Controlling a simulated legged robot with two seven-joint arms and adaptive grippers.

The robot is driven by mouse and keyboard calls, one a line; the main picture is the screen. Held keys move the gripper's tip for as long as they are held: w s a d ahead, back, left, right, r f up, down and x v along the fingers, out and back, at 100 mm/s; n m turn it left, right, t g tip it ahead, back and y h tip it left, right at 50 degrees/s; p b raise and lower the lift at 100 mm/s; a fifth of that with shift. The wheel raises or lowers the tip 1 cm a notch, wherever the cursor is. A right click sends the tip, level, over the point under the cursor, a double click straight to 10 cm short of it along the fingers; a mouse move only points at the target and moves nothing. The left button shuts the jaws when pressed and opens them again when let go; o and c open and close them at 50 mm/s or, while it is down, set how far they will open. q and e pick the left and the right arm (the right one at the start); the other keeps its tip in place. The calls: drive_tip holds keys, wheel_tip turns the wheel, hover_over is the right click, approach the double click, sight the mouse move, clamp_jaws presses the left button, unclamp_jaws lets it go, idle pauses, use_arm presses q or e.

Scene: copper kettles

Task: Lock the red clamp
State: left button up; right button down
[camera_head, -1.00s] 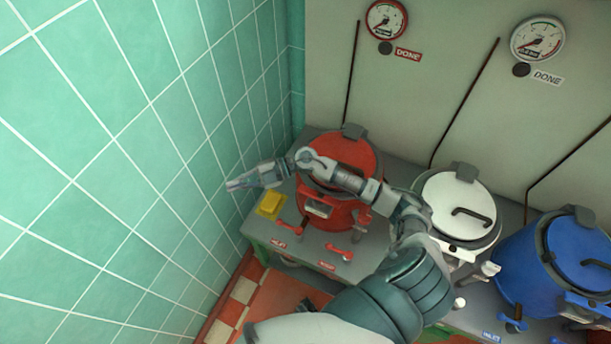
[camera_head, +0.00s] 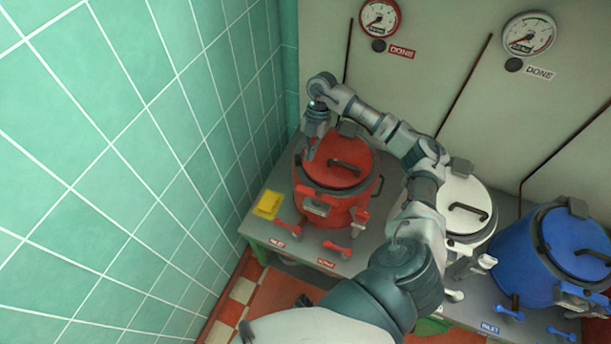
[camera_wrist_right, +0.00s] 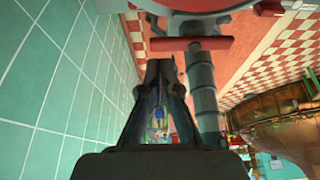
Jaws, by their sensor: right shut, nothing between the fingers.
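The red kettle (camera_head: 335,195) stands at the left of the bench with its lid (camera_head: 338,160) down. Its clamp (camera_head: 319,207) is at the front of the rim; I cannot tell from its small picture whether it is locked. My right gripper (camera_head: 309,156) points down over the left part of the red lid, shut and empty. My left gripper is out of view.
A white kettle (camera_head: 462,205) and a blue kettle (camera_head: 560,255) stand to the right. The tiled wall (camera_head: 150,180) is close on the left.

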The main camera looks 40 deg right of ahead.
sight(317, 195)
drive_tip(key=x, duration=0.6)
drive_tip(key=d+x, duration=0.1)
drive_tip(key=x, duration=0.2)
drive_tip(key=shift+f, duration=0.3)
drive_tip(key=shift+s+a+f, duration=0.1)
drive_tip(key=shift+a+f, duration=0.15)
drive_tip(key=shift+a, duration=0.3)
drive_tip(key=shift+d, duration=0.15)
